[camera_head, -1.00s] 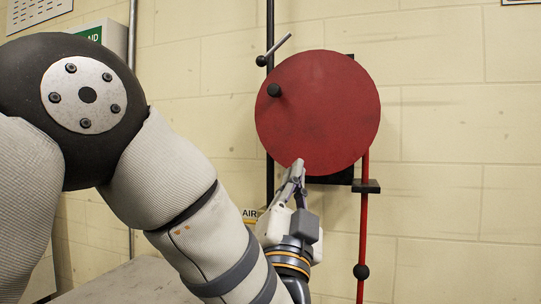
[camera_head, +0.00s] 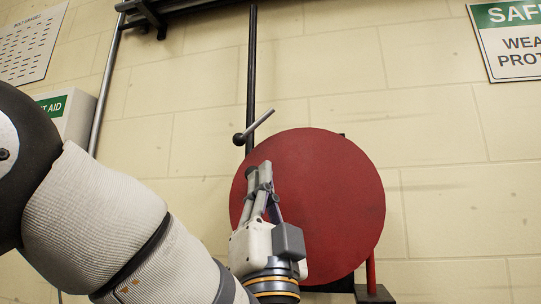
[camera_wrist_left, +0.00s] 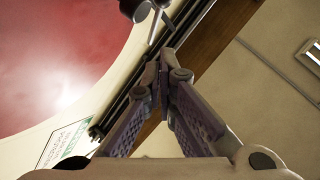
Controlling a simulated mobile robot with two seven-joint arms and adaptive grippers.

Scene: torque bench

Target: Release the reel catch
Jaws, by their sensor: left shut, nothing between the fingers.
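The red round reel (camera_head: 325,200) fills the middle of the head view and the upper left of the wrist view (camera_wrist_left: 50,60). A grey lever (camera_head: 261,122) with a dark ball-like pivot stands at its upper left, beside a black post; I take it for the catch. It slants up to the right. My left gripper (camera_head: 259,168) is shut and empty in front of the reel's left part, its tips below the lever and apart from it. In the wrist view the shut tips (camera_wrist_left: 162,75) point toward a dark round part and a pale bar.
The black post (camera_head: 251,70) rises behind the reel's left edge. A red rod with a dark block (camera_head: 373,293) is at lower right. A first-aid box (camera_head: 70,115) hangs at left and a safety sign (camera_head: 512,40) at upper right. The wall right of the reel is clear.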

